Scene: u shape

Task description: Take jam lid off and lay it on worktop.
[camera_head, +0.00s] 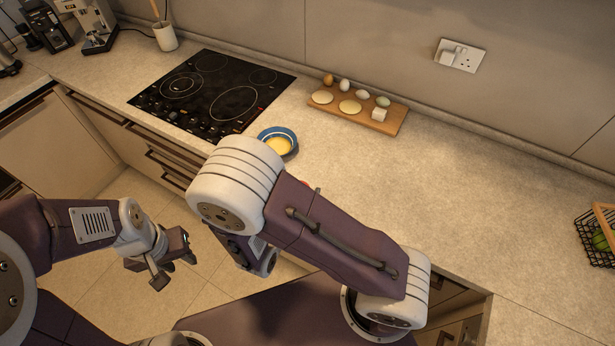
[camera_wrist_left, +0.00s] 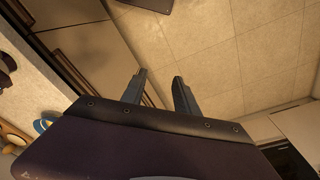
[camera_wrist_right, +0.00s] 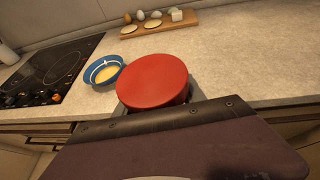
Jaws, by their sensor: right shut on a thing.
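The red jam lid (camera_wrist_right: 153,80) fills the middle of the right wrist view, its round top facing the camera. My right gripper (camera_wrist_right: 153,100) is shut on it, and the fingers are mostly covered by the lid. I cannot tell whether a jar is under the lid. In the head view my right arm hides this gripper, and only a speck of red shows beyond the arm near the worktop's front edge. The worktop (camera_head: 350,160) is pale speckled stone. My left gripper (camera_head: 172,268) is open and empty over the floor, with its fingers apart in the left wrist view (camera_wrist_left: 160,80).
A blue bowl (camera_head: 289,133) with yellow contents stands beside the black hob (camera_head: 213,90). A wooden board (camera_head: 385,122) with eggs and other food lies at the back. A wire basket (camera_head: 596,240) is at the far right. The worktop between board and basket is clear.

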